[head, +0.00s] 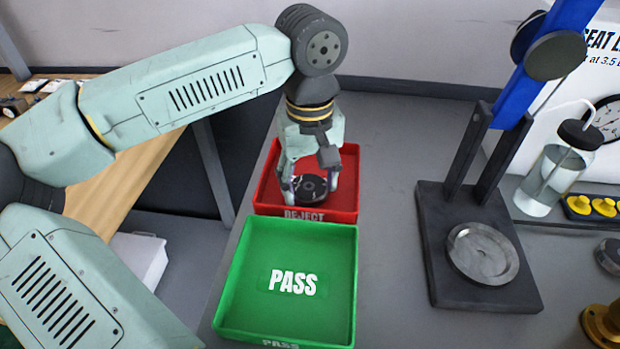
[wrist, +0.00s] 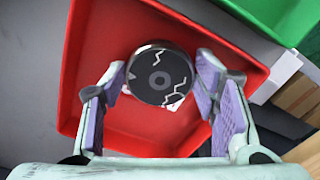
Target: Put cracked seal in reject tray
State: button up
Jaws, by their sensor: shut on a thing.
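The cracked seal (head: 311,187) is a black disc with a centre hole. In the wrist view the seal (wrist: 159,75) shows pale jagged crack lines on its face. My gripper (head: 310,184) points down over the red reject tray (head: 348,172), and its fingers are on either side of the seal. In the wrist view my gripper (wrist: 160,82) is shut on the seal, within the outline of the reject tray (wrist: 85,60). I cannot tell whether the seal touches the tray floor.
The green pass tray (head: 236,290) is empty and sits directly in front of the reject tray. A dark press stand (head: 435,230) with a round metal seat (head: 483,253) is to the right. A clear bottle (head: 550,178) and yellow parts (head: 603,206) are further right. Bench between is clear.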

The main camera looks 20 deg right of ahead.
aim_at(310, 188)
jog(key=shift+f, duration=0.2)
jog(key=o, duration=1.6)
jog(key=shift+c, duration=0.2)
jog(key=shift+r, duration=0.15)
notch_tip(310, 188, up, 12)
jog(key=shift+r, duration=0.1)
